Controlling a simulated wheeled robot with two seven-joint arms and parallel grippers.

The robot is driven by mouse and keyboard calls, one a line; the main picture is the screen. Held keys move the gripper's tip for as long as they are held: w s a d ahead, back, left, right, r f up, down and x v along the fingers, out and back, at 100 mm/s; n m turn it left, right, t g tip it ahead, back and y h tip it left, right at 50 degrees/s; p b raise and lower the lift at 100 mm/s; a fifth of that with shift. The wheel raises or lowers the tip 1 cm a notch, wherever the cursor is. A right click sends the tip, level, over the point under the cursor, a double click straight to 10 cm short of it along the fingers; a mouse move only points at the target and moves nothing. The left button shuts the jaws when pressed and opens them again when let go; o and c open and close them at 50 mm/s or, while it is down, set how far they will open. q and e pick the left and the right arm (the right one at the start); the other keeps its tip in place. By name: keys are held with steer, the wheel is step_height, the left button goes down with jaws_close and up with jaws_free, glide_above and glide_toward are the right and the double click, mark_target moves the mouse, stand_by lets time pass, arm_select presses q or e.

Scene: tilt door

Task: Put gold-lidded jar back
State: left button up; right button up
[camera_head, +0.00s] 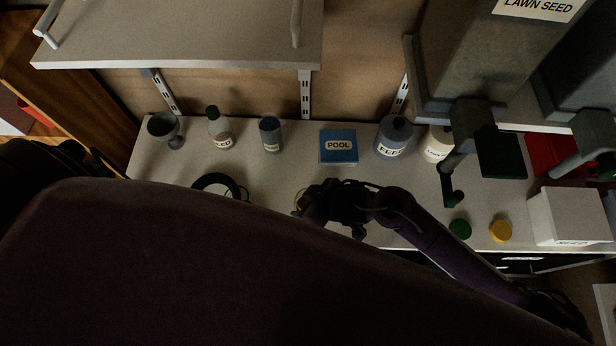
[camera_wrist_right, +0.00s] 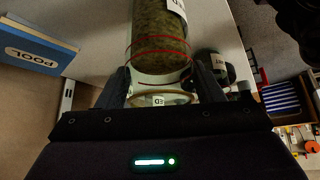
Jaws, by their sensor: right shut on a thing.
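My right gripper (camera_wrist_right: 162,82) is shut on a clear jar (camera_wrist_right: 160,45) with greenish contents, thin red bands and a white label. A gold rim (camera_wrist_right: 180,97) shows at the jar's near end, between the fingers. In the head view my right gripper (camera_head: 304,208) is over the front part of the bench (camera_head: 275,178). Only a yellowish edge (camera_head: 299,198) of the held jar shows there, and my dark arm hides the rest. I cannot tell whether the jar touches the bench. My left gripper is not in view.
A blue POOL box (camera_head: 338,146), grey bottle (camera_head: 394,138), clear bottle (camera_head: 220,130) and goblet (camera_head: 165,129) stand along the back. Green-lidded (camera_head: 460,229) and yellow-lidded (camera_head: 500,231) items and a white box (camera_head: 569,215) are right. A grey LAWN SEED bin (camera_head: 490,50) overhangs the right.

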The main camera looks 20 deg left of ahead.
steer(key=shift+f, duration=0.3)
steer(key=o, duration=1.7)
steer(key=shift+o, duration=0.2)
steer(key=v, duration=0.7)
steer(key=shift+d+r, duration=0.25)
steer(key=shift+s, duration=0.15)
